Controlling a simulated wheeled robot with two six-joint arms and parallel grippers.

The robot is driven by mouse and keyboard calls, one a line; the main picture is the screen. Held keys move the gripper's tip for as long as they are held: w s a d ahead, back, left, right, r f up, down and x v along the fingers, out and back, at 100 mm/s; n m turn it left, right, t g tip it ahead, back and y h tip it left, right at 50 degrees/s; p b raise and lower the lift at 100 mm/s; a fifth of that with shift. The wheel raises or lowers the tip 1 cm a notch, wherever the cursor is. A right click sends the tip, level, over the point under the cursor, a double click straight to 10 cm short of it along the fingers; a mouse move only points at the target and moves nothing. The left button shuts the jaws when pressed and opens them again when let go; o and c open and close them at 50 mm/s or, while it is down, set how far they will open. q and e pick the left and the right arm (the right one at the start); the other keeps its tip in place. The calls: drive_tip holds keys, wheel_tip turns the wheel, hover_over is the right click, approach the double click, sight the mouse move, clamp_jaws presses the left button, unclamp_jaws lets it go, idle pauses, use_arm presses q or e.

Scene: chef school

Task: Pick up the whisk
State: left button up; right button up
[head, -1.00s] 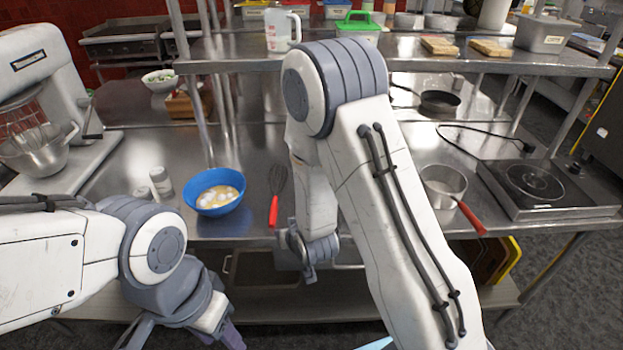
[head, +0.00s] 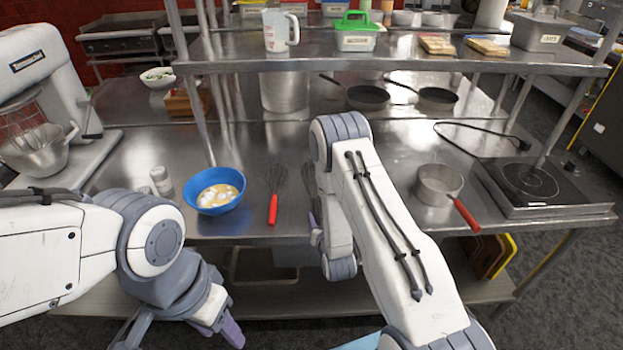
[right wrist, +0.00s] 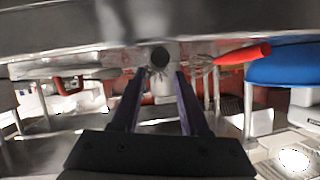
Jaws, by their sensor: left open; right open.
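A whisk with a red handle (head: 273,208) lies on the steel counter, right of the blue bowl; its handle also shows in the right wrist view (right wrist: 243,54). My left gripper (head: 180,333) is open and empty, low in front of the counter.
The blue bowl (head: 215,204) with eggs and two shakers (head: 161,181) stand to the left, near a stand mixer (head: 40,100). A saucepan (head: 440,184) and a hot plate (head: 530,182) are to the right. A raised shelf (head: 390,64) crosses behind.

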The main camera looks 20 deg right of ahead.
sight(317, 211)
drive_tip(key=p+x, duration=0.2)
drive_tip(key=x, duration=0.1)
drive_tip(key=shift+w+d+r, duration=0.15)
drive_tip(key=shift+w+d, duration=0.05)
drive_tip(key=shift+w, duration=0.05)
drive_tip(key=shift+w+f, duration=0.4)
drive_tip(key=shift+w, duration=0.2)
clamp_jaws()
drive_tip(key=shift+r, duration=0.15)
